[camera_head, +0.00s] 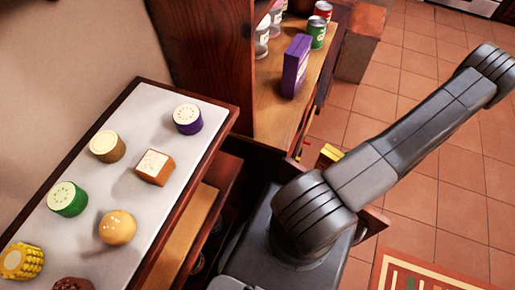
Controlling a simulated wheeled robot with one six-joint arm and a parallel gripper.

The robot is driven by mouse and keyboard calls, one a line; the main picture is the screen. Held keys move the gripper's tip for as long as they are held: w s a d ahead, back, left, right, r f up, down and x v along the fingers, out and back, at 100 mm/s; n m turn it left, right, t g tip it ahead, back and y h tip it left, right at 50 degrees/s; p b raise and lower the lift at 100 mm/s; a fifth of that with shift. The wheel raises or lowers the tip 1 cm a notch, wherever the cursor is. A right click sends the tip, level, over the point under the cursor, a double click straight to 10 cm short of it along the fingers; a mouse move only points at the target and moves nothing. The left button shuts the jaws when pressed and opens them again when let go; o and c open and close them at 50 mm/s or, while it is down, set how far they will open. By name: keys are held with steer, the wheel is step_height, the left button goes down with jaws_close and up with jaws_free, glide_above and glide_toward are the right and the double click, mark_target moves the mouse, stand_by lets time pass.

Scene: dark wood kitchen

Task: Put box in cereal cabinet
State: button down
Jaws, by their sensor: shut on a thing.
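A purple box (296,66) stands upright on a wooden shelf (268,104) beside a tall dark wood panel (205,60). A small yellow thing (329,154) shows just left of my arm, mostly hidden; I cannot tell whether it is a box. My arm reaches from the lower middle to the upper right, where it leaves the picture. My gripper is not in view, nor is anything it may hold. I cannot tell which cupboard is the cereal cabinet.
Cans, one red (323,11) and one green (316,33), and pale jars stand behind the purple box. A white-topped counter (125,115) at left bears several foods. Open tiled floor (420,190) lies at right, with a patterned rug (425,272).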

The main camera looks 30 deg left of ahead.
steer(key=s+d+f+n+g+b, duration=0.2)
steer(key=s+d+f+n+g, duration=0.1)
steer(key=s, duration=0.4)
steer(key=w+a+b, duration=0.2)
steer(key=a+b, duration=0.4)
steer(key=a, duration=0.4)
steer(key=w+a+b, duration=0.3)
steer(key=a+b, duration=0.3)
steer(key=a, duration=0.4)
steer(key=w+a+b, duration=0.3)
steer(key=a+b, duration=0.3)
steer(key=a, duration=0.5)
steer(key=shift+w+f+b, duration=0.15)
steer(key=shift+w+b, duration=0.1)
steer(key=shift+b, duration=0.15)
steer(key=shift+a+f, duration=0.1)
steer(key=c, duration=0.7)
jaws_free()
